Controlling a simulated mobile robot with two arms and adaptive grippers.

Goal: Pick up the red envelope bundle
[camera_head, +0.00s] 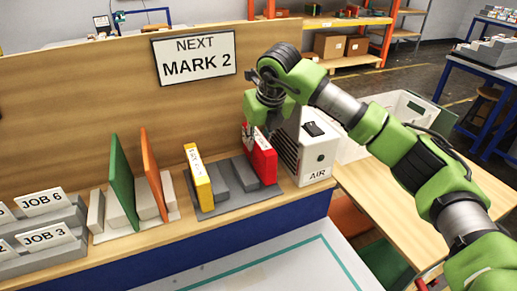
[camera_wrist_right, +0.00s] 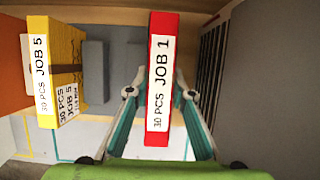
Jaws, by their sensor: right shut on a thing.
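The red envelope bundle (camera_head: 263,160) stands upright in the right part of a grey slotted rack (camera_head: 236,200) on the wooden shelf, beside the white AIR box. In the right wrist view the red bundle (camera_wrist_right: 160,80) shows its white label "JOB 1, 30 PCS" between the fingers. My right gripper (camera_head: 257,132) reaches down from above at the bundle. In the right wrist view its fingers (camera_wrist_right: 159,97) are on both sides of the bundle, shut on it. My left gripper is not in view.
A yellow bundle (camera_head: 198,177) stands left in the same rack. Green (camera_head: 122,182) and orange (camera_head: 153,174) panels stand further left, then JOB card holders (camera_head: 45,232). The white AIR box (camera_head: 316,150) is close on the right. A board with a "NEXT MARK 2" sign (camera_head: 196,57) rises behind.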

